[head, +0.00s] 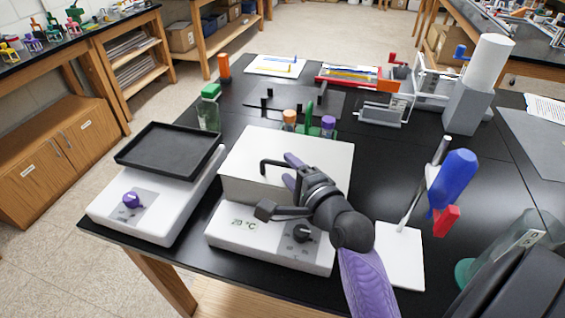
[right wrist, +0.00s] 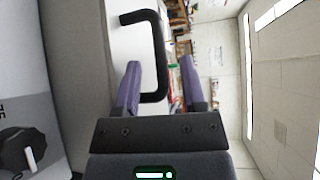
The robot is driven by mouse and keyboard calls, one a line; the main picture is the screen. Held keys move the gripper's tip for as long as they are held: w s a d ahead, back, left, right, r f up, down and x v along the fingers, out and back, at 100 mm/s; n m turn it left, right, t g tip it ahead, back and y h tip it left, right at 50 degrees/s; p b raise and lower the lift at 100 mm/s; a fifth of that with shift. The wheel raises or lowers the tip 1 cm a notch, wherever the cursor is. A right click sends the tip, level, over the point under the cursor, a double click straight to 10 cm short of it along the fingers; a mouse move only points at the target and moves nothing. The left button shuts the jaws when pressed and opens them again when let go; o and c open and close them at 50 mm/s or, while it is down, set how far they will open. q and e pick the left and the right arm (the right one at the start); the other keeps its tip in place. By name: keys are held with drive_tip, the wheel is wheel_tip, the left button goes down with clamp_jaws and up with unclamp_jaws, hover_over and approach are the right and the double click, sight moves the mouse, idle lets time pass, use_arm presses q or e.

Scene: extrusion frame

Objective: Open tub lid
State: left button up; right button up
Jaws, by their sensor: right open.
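The tub (head: 237,188) is a white box on a white heater base with a black knob and a "20 °C" readout. The handle also shows in the right wrist view (right wrist: 158,50). My right gripper (head: 291,168), with purple fingers, is open at the handle. In the right wrist view the handle's bar shows between the two fingers (right wrist: 160,85); contact cannot be told. The gripper and wrist hide the handle's right part. My left gripper is out of view.
A balance-like device with a black tray (head: 168,150) stands left of the tub. A green-capped bottle (head: 208,110) and several capped tubes (head: 328,126) stand behind. A stand with a blue-handled item (head: 452,180) is on the right. Black table surface is free between.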

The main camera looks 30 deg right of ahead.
drive_tip(key=shift+w+f, duration=0.15)
drive_tip(key=shift+w, duration=1.05)
clamp_jaws()
idle(0.6)
